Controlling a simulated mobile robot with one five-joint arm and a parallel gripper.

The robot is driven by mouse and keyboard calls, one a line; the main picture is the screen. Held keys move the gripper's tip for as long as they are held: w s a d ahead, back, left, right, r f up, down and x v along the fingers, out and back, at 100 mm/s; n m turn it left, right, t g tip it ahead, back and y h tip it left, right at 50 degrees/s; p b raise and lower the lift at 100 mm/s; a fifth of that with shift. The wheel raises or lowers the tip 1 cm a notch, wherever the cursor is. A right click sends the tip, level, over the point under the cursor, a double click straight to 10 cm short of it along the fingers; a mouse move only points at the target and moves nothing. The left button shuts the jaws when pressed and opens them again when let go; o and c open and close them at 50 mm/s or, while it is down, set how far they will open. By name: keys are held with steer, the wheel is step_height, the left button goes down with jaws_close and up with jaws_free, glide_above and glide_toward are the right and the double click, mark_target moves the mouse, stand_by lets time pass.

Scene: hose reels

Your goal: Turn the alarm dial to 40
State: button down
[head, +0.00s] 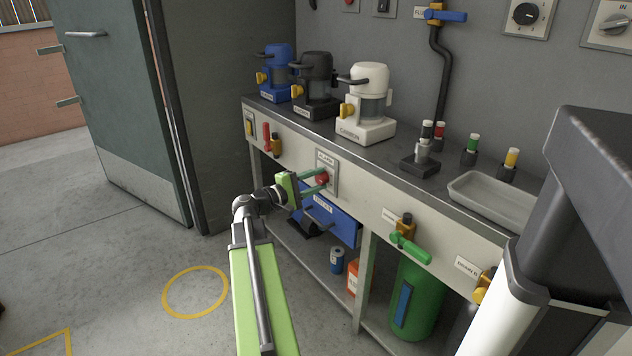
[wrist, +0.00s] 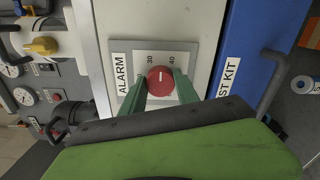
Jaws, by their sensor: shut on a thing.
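The alarm dial is a red round knob (wrist: 160,80) on a grey-white plate marked ALARM, on the bench's front panel. In the head view the red dial (head: 322,179) sits under the ALARM label. Numbers 30 and 40 show above the knob in the wrist view. A short white mark on the knob points up in that view, roughly between 30 and 40. My gripper (wrist: 160,86) has its green fingers on either side of the knob, shut on it. In the head view my gripper (head: 320,181) reaches the panel from the left. Other dial numbers are hidden or unclear.
A blue drawer (head: 330,213) marked as a test kit lies just below the dial. A red lever (head: 266,136) is to its left and a green-handled valve (head: 411,248) to its right. Coffee-maker-like machines, including a white one (head: 368,105), stand on the bench above. Open floor lies left.

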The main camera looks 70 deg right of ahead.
steer(key=m, duration=0.5)
steer(key=shift+w+d+m, duration=0.1)
steer(key=shift+w+m, duration=0.05)
steer(key=shift+m, duration=0.15)
stand_by(0.5)
steer(key=c, duration=0.9)
jaws_free()
steer(key=v, duration=1.7)
steer(key=shift+a, duration=0.3)
steer(key=shift+f, duration=0.1)
